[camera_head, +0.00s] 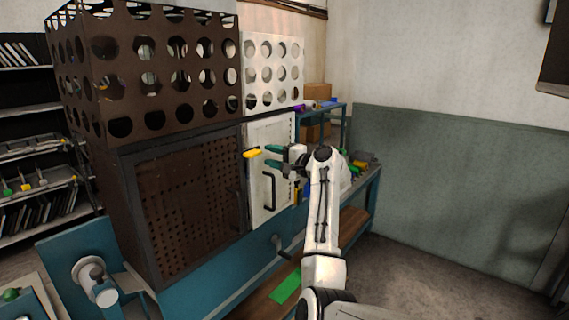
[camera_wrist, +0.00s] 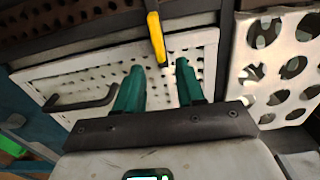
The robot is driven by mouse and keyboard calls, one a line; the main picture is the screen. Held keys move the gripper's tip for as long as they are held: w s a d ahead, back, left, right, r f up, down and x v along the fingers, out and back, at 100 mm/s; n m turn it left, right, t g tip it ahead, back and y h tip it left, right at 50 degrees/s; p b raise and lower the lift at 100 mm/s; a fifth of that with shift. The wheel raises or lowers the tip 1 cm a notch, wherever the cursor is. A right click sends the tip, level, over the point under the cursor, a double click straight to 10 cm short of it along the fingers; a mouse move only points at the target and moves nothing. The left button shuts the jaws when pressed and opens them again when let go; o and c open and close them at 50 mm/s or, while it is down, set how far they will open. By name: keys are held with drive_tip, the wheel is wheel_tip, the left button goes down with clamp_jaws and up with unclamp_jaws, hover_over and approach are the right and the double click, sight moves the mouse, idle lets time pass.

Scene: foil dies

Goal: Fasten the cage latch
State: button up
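The cage has a white perforated door (camera_head: 285,135) with a black handle (camera_head: 269,190); the door looks closed or nearly so. The door also shows in the wrist view (camera_wrist: 60,68). A yellow latch bar (camera_head: 252,153) lies roughly level at the door's left edge and crosses onto the door in the wrist view (camera_wrist: 156,38). My gripper (camera_head: 270,156) is open with green fingers, in front of the door just right of the latch. In the wrist view my gripper (camera_wrist: 160,68) has the latch's end between its fingertips in the picture; I see no grip on it.
A brown mesh panel (camera_head: 190,205) stands left of the door. Brown (camera_head: 150,75) and white (camera_head: 272,72) punched-hole boxes sit above. A blue bench (camera_head: 215,295) with a crank (camera_head: 283,250) runs below. A blue shelf with cardboard boxes (camera_head: 316,97) is behind right. Floor at right is clear.

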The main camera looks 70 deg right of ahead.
drive_tip(key=shift+b+v, duration=0.5)
drive_tip(key=shift+v, duration=2.1)
drive_tip(key=s+a+f+n+g+y, duration=0.1)
drive_tip(key=a+f+n+g+y, duration=0.65)
drive_tip(key=a+f, duration=2.05)
drive_tip(key=s+a+f+n+g+h, duration=0.1)
drive_tip(key=s+a+f+n+g, duration=0.3)
drive_tip(key=s+a, duration=0.4)
drive_tip(key=s+a+f+n+g+h, duration=0.2)
drive_tip(key=s+a+f+n+g, duration=0.3)
drive_tip(key=s, duration=0.9)
drive_tip(key=a+f+n, duration=0.2)
drive_tip(key=a+n, duration=0.1)
drive_tip(key=a, duration=0.1)
drive_tip(key=shift+s+a+n, duration=0.25)
drive_tip(key=shift+n, duration=0.1)
drive_tip(key=shift+c, duration=0.4)
